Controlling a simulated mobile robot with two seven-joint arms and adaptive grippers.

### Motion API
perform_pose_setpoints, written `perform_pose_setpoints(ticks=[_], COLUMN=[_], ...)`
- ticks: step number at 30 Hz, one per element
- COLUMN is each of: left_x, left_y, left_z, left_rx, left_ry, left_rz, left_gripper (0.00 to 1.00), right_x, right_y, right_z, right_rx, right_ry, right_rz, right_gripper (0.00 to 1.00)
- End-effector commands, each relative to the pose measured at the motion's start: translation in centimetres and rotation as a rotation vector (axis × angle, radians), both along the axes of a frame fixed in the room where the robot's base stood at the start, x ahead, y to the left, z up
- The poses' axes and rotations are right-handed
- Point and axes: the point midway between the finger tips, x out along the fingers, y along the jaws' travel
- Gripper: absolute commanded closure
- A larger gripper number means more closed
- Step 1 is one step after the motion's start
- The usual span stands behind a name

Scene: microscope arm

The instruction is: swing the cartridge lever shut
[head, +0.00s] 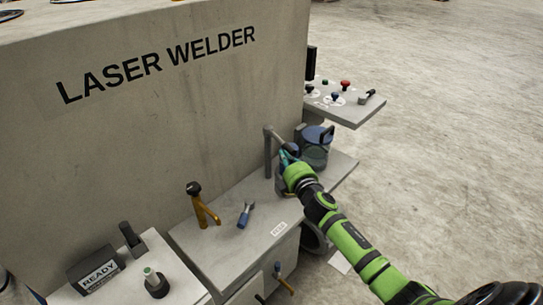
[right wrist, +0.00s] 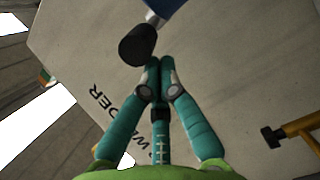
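In the head view my right arm reaches in from the lower right. Its gripper (head: 289,152) is beside a dark blue round housing (head: 315,152) at the far end of the grey bench, in front of a grey bent post (head: 267,150). In the right wrist view the teal fingers (right wrist: 160,66) are together, with nothing seen between them. A black knob (right wrist: 137,45) on a short metal rod with a blue part is just past the fingertips; contact cannot be told. I cannot tell for sure which part is the cartridge lever. My left gripper is not in view.
A yellow lever with a black knob (head: 202,204) and a blue-handled lever (head: 245,215) stand on the bench (head: 225,250). The welder's wall (head: 160,120) rises behind. A control shelf (head: 352,110) juts out at the back right. Open floor (head: 450,150) lies to the right.

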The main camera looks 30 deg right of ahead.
Motion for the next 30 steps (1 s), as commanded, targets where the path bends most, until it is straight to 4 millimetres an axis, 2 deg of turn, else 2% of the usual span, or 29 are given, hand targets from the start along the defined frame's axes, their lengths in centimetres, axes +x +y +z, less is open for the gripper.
perform_pose_setpoints(ticks=[6,12,30], left_x=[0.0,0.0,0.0], left_y=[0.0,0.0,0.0], left_z=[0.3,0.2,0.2], left_rx=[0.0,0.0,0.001], left_ry=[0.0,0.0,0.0], left_rz=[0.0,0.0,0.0], left_gripper=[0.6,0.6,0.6], right_x=[-0.2,-0.1,0.0], right_y=[-2.2,-3.4,-3.9], right_z=[0.0,0.0,0.0], right_rx=[-0.001,-0.001,0.0], right_ry=[0.001,0.0,-0.001], right_rz=[-0.004,-0.004,-0.005], right_gripper=[1.0,1.0,1.0])
